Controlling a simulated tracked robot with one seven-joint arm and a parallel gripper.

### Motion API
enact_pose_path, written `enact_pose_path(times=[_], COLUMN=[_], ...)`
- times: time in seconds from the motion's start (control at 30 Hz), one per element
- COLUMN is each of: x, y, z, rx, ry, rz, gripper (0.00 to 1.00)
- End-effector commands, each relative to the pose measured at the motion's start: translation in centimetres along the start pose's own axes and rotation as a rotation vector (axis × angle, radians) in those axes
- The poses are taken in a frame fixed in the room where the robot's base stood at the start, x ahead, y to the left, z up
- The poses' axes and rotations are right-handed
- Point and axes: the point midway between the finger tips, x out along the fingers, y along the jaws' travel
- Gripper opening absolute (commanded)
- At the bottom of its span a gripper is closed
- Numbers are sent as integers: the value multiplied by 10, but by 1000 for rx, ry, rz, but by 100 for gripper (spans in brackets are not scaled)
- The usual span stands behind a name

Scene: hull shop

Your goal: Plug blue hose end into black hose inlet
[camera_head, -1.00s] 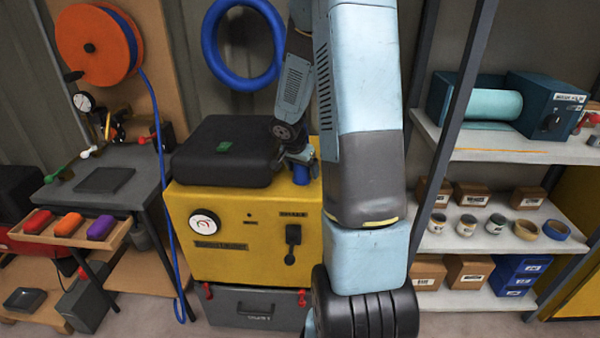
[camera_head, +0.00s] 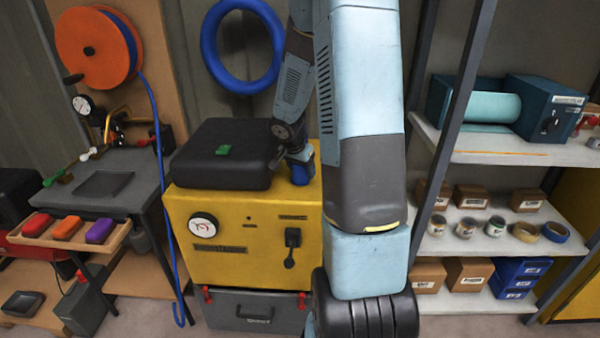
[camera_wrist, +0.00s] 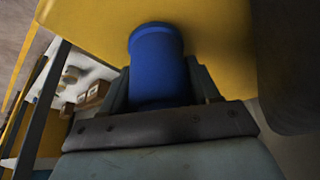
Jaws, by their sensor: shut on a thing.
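My gripper (camera_head: 296,158) is above the right part of the yellow machine's top, beside the black case. It is shut on a short blue cylinder (camera_wrist: 158,60) with a raised rim. The cylinder also shows in the head view (camera_head: 302,172). In the wrist view the fingers stand on either side of it. I see no hose joined to it, and cannot tell if it touches the yellow top. A thin blue hose (camera_head: 158,130) hangs from the orange reel (camera_head: 95,50) and loops low beside the machine. I cannot make out a black hose inlet.
The black case (camera_head: 222,155) sits on the yellow machine (camera_head: 240,270), close to my gripper's left. A blue ring (camera_head: 214,55) hangs on the wall behind. A shelf rack (camera_head: 480,150) stands right. A workbench (camera_head: 140,175) and a tray (camera_head: 72,252) with coloured pieces are left.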

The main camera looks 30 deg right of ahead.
Motion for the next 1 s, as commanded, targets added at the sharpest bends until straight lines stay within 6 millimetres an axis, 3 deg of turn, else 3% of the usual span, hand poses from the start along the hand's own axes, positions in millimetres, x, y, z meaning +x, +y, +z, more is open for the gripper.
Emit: enact_pose_path(times=[0.13, 0.57, 1.0], x=[-22, -94, -139], y=[0, 35, 79], z=[-10, 5, 42], rx=[4, 1, 1], ry=[2, 2, 0], rz=[-2, -3, -1], gripper=[34, 34, 34])
